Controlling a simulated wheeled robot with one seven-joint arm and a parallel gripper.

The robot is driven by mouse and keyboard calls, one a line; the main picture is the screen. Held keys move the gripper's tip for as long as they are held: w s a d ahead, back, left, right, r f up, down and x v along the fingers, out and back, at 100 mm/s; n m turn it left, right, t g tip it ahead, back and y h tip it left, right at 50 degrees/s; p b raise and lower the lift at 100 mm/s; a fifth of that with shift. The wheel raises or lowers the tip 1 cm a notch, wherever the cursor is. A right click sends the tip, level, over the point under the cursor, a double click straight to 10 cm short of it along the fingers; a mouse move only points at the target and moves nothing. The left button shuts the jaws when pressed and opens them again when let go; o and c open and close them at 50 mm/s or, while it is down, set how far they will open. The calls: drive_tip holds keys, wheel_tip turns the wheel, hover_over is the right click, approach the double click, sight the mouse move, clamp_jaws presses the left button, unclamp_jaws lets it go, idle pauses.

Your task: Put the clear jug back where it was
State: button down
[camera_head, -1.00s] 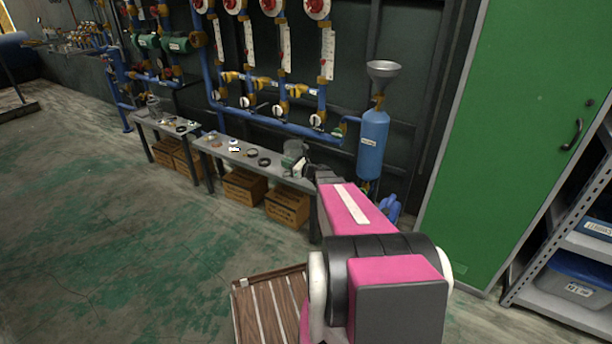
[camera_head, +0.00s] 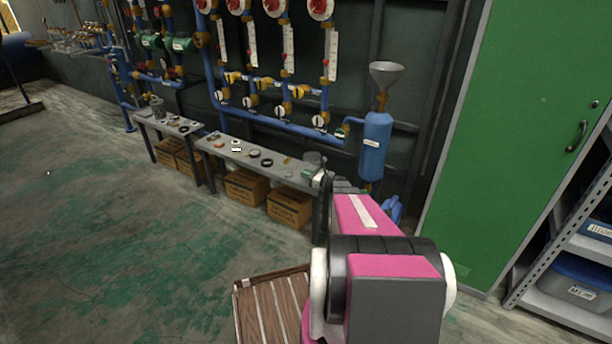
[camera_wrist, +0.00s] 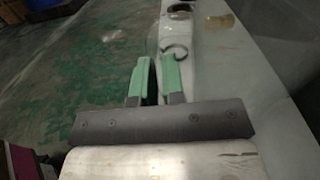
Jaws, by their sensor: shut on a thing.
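A clear jug (camera_head: 313,159), small and faint in the head view, shows at the right end of the near grey bench. My gripper (camera_head: 321,181) is beside it, partly hidden by my pink and grey arm. In the wrist view, the green-padded fingers (camera_wrist: 156,77) are close together with a narrow dark gap, shut on what seems to be the jug's handle. Its see-through wall is hard to make out there. I cannot tell whether the jug touches the bench top.
The near bench (camera_head: 222,154) holds several small rings and parts; wooden crates (camera_head: 289,207) stand below. Another grey bench (camera_head: 150,122) is to the left. A blue cylinder (camera_head: 375,147) with a funnel stands behind my arm. A slatted wooden piece (camera_head: 270,310) lies in front. The left floor is clear.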

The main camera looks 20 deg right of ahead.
drive_tip(key=shift+f, duration=0.15)
drive_tip(key=c, duration=1.2)
unclamp_jaws()
